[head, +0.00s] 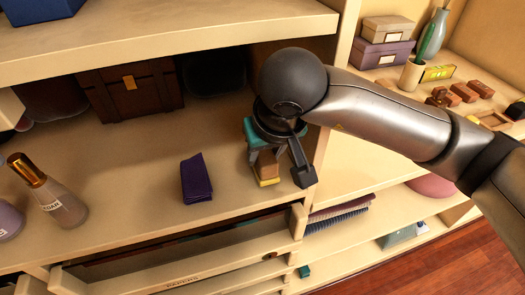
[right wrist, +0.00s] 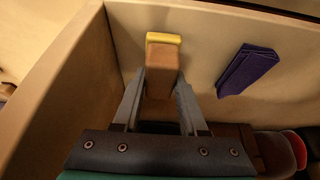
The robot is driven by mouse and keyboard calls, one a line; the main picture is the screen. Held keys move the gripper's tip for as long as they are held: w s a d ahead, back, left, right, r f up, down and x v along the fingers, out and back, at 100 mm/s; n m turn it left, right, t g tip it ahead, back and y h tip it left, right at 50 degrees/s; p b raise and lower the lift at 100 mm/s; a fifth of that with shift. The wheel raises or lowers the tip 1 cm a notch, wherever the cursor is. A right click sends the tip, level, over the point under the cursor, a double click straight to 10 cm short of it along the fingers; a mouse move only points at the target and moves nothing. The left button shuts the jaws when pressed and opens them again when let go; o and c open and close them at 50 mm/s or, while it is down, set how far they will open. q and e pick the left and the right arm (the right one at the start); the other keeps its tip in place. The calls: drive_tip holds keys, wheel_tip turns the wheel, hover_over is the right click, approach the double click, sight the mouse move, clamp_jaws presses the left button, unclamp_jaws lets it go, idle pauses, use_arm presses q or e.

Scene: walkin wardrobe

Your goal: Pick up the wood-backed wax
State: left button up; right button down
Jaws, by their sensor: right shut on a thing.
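The wood-backed wax (head: 267,172) is a small brown wooden block with a yellow end. It is at the right end of the middle shelf, near the front edge, beside the upright panel. My right gripper (head: 277,164) reaches down over it with a finger on either side. In the right wrist view the wax (right wrist: 162,62) sits between the two fingertips of the gripper (right wrist: 160,88), which are shut on it. I cannot tell whether it touches the shelf. My left gripper is not in view.
A folded purple cloth (head: 196,179) lies left of the wax. A perfume bottle (head: 48,190) stands far left, and a brown chest (head: 130,90) is at the back. An open drawer (head: 190,262) is below. The upright panel (head: 326,125) is close on the right.

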drive_tip(key=s+d+p, duration=0.2)
drive_tip(key=s+p, duration=0.5)
drive_tip(key=s, duration=0.1)
drive_tip(key=s+d+p, duration=0.3)
drive_tip(key=s+p, duration=0.3)
drive_tip(key=s, duration=0.2)
drive_tip(key=shift+d+p, duration=0.15)
drive_tip(key=shift+p, duration=0.2)
drive_tip(key=c, duration=1.1)
unclamp_jaws()
clamp_jaws()
